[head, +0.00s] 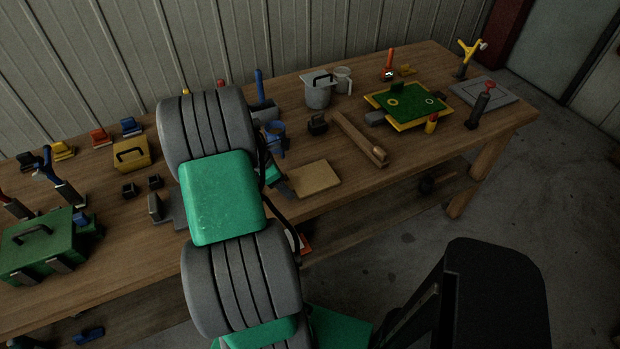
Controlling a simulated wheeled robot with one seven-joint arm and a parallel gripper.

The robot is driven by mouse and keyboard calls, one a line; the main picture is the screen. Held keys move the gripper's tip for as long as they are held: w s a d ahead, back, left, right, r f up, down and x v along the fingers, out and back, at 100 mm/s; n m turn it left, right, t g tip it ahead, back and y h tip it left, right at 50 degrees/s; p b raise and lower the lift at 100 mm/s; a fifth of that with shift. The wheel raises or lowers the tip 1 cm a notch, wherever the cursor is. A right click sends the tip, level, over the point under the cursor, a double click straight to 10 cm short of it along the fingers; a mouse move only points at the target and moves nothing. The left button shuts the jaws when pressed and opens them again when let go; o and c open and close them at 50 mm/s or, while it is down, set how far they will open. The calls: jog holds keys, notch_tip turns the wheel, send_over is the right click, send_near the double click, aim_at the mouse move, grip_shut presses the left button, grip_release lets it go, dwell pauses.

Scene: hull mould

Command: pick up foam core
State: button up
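A flat tan slab (314,179), which looks like the foam core, lies near the front edge of the wooden workbench, just right of my arm. My green and grey arm stands across the middle of the view and hides part of the bench. A small teal and dark part shows between the arm and the slab's left side. It may be the end of my arm. The fingers cannot be made out, and I cannot tell whether anything touches the slab.
The workbench (225,283) is crowded. A long wooden bar (358,137) lies right of the slab. A grey pot (318,92) and a green board with yellow edges (404,105) stand farther back. A green toolbox (38,245) sits at left. Open floor (400,240) lies in front.

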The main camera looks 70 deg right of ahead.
jog(key=shift+c, duration=0.3)
grip_shut()
dwell(0.4)
